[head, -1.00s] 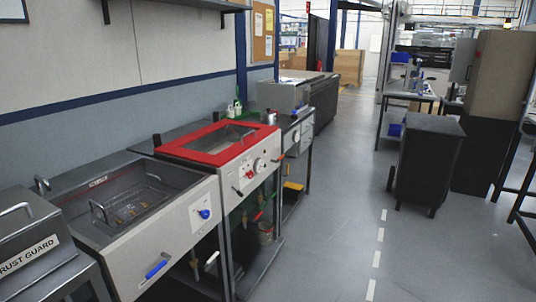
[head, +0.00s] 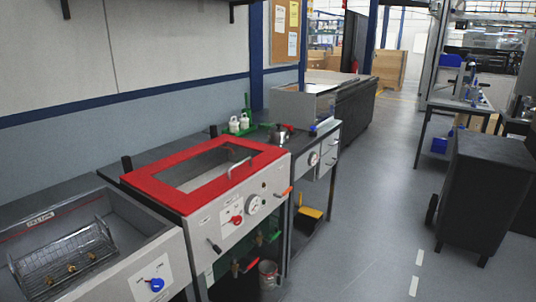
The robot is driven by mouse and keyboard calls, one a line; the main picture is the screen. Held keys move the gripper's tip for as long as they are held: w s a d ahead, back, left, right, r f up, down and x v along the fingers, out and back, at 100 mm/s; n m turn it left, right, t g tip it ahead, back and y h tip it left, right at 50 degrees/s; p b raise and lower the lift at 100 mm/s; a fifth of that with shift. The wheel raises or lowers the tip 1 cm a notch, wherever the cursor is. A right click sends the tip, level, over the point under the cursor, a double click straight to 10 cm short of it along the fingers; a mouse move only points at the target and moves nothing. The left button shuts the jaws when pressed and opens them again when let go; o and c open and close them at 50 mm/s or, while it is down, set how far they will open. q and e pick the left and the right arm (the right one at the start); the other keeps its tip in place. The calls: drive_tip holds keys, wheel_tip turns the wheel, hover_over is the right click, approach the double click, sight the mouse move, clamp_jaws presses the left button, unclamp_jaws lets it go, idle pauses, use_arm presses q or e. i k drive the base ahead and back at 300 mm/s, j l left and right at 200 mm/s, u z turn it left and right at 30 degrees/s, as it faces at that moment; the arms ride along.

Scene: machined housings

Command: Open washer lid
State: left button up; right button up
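The washer (head: 250,215) stands left of centre in the head view, a grey cabinet with a gauge, a red knob and levers on its front. Its lid is a red frame (head: 165,187) around a window, with a metal bar handle (head: 240,168) near the front right edge. The lid lies flat on top and looks closed. Neither of my grippers is in view.
An open sink-like tank (head: 150,245) with a wire basket (head: 66,262) adjoins the washer on the left. A bench with a grey box (head: 300,105) stands beyond it. A black wheeled bin (head: 485,195) is at the right. The grey floor between is clear.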

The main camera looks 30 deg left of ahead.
sight(141, 179)
drive_tip(key=i+u, duration=0.25)
drive_tip(key=i, duration=0.4)
drive_tip(key=i+l+u, duration=0.25)
drive_tip(key=i, duration=0.4)
